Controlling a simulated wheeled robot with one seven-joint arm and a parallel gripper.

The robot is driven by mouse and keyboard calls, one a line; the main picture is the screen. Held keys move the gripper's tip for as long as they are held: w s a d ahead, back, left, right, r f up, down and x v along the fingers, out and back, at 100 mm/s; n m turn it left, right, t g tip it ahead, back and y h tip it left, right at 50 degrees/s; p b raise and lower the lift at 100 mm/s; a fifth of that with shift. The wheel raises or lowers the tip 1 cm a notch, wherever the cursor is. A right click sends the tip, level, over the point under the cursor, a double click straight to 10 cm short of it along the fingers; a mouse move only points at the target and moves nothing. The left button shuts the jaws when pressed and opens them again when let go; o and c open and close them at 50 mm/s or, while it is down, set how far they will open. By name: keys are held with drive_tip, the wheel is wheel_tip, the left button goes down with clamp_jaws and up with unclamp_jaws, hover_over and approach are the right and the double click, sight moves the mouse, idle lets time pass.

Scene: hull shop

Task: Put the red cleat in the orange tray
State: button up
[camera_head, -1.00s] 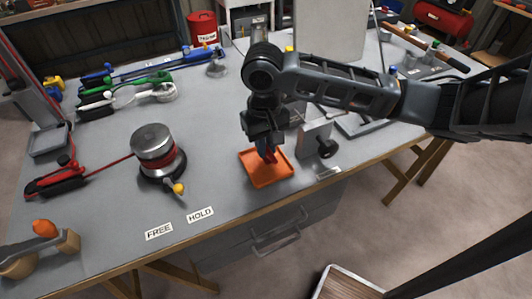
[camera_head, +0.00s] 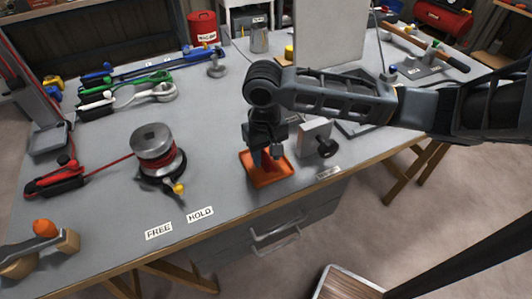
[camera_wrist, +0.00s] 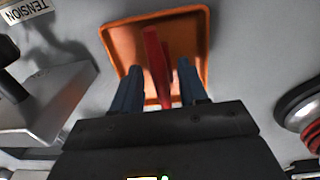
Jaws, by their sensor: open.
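The orange tray (camera_head: 279,176) lies on the grey bench near its front edge, and it also shows in the wrist view (camera_wrist: 197,27). The red cleat (camera_wrist: 156,62) is within the tray's outline, between my fingers, with a gap to each finger. In the head view only a little red of the cleat (camera_head: 268,162) shows, mostly hidden by my gripper. My gripper (camera_head: 266,157) is low over the tray, pointing down. Its two blue fingers are apart in the wrist view (camera_wrist: 160,85). The cleat's lower end is hidden behind the gripper body.
A metal plate with a black knob (camera_head: 326,148) stands close to the right of the tray. A winch drum (camera_head: 153,150) with a red line stands to the left. FREE (camera_head: 159,231) and HOLD (camera_head: 200,214) labels lie in front. The bench between winch and tray is clear.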

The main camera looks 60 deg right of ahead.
sight(265, 156)
drive_tip(key=shift+r, duration=0.1)
wheel_tip(265, 156, up, 12)
drive_tip(key=shift+a, duration=0.15)
idle(0.4)
